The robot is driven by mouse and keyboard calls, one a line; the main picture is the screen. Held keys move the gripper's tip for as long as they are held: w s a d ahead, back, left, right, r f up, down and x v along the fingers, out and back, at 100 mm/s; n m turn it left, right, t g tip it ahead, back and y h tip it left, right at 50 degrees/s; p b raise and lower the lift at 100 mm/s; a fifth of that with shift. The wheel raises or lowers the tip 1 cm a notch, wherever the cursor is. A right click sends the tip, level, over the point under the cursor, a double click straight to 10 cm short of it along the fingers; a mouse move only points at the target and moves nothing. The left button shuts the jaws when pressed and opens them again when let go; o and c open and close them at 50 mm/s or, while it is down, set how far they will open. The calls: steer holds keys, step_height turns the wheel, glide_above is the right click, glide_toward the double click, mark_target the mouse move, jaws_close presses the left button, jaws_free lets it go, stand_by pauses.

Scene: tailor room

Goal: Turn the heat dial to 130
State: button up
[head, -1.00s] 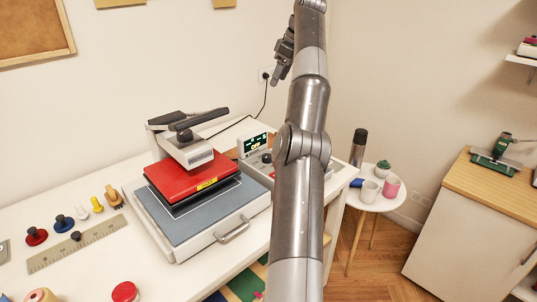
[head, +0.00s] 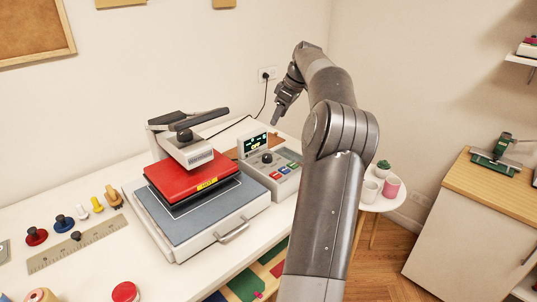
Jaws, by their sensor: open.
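The control box (head: 284,182) stands on the white table, to the right of the heat press. Its upright display (head: 254,143) is lit with green and yellow digits too small to read. The black heat dial (head: 267,158) sits on the box just below the display, with several coloured buttons beside it. Its exact setting cannot be made out. My gripper (head: 275,121) hangs in the air above and behind the box, fingers pointing down, apart from the dial. It is open and nothing shows in it.
The heat press, with a red plate (head: 190,181) and grey bed (head: 190,222), stands left of the box, its handle toward the front. A round side table (head: 378,205) with mugs stands to the right. Stamps and a ruler (head: 76,244) lie at the left.

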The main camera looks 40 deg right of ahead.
glide_toward(267, 156)
steer(key=x, duration=0.8)
steer(key=shift+w+f, duration=0.2)
steer(key=shift+f, duration=0.1)
steer(key=c, duration=1)
